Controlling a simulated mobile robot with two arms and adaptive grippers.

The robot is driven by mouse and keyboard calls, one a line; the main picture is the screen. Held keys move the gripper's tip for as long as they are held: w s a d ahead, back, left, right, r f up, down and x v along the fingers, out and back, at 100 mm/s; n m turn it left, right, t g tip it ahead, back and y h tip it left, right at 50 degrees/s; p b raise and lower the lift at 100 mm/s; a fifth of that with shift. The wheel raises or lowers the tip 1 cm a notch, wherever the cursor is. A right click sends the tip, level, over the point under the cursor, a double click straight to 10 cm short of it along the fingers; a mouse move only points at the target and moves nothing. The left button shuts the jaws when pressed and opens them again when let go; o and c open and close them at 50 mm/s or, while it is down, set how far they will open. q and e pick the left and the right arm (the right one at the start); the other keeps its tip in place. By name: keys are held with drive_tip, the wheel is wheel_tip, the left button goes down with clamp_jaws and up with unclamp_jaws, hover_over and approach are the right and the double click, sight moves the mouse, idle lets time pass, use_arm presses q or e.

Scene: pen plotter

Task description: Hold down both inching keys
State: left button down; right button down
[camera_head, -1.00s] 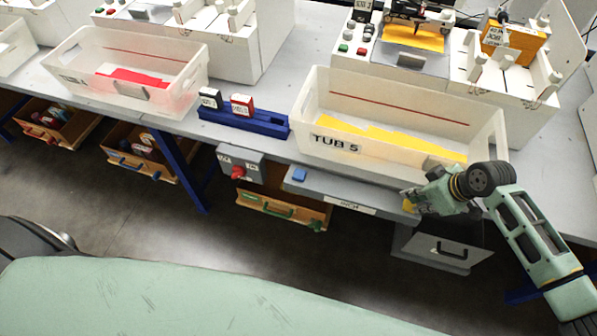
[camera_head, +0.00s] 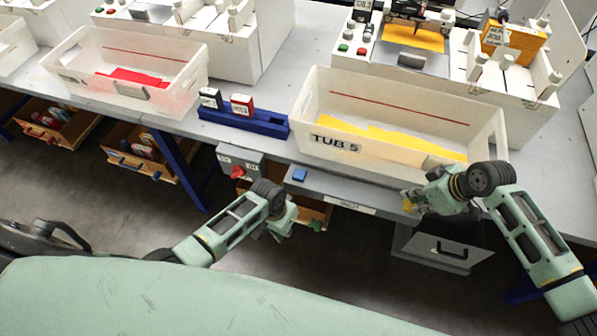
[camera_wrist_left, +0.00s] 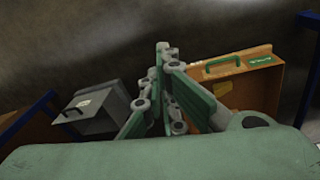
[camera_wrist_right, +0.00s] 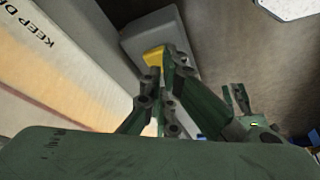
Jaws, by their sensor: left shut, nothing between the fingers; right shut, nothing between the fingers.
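A grey ledge labelled INCH (camera_head: 352,207) runs below the table front, with a blue key (camera_head: 299,175) at its left end and a yellow key (camera_head: 407,205) at its right end. My right gripper (camera_head: 416,201) is shut and empty, its tips at the yellow key. In the right wrist view the yellow key (camera_wrist_right: 154,58) shows right beside the fingertips (camera_wrist_right: 168,52); I cannot tell if it is pressed. My left gripper (camera_head: 284,224) is shut and empty, below and left of the blue key and apart from it. The left wrist view shows its closed fingers (camera_wrist_left: 163,50) over the floor.
A grey box with a red switch (camera_head: 238,172) is left of the ledge. An open wooden drawer (camera_wrist_left: 250,85) and a grey drawer (camera_wrist_left: 97,108) hang below.

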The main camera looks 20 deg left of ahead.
use_arm(q)
drive_tip(key=w+d+r+m, duration=0.15)
drive_tip(key=w+r, duration=0.25)
drive_tip(key=r, duration=0.4)
wheel_tip(320, 180, up, 18)
drive_tip(key=m+t, duration=0.1)
drive_tip(key=m, duration=0.1)
hover_over(301, 172)
drive_tip(key=shift+s+a+f, duration=0.1)
drive_tip(key=shift+s+f, duration=0.1)
drive_tip(key=shift+f, duration=1.4)
drive_tip(key=shift+s+a+f, duration=0.1)
drive_tip(key=shift+s+f, duration=0.1)
drive_tip(key=shift+f, duration=1.4)
drive_tip(key=shift+f, duration=0.35)
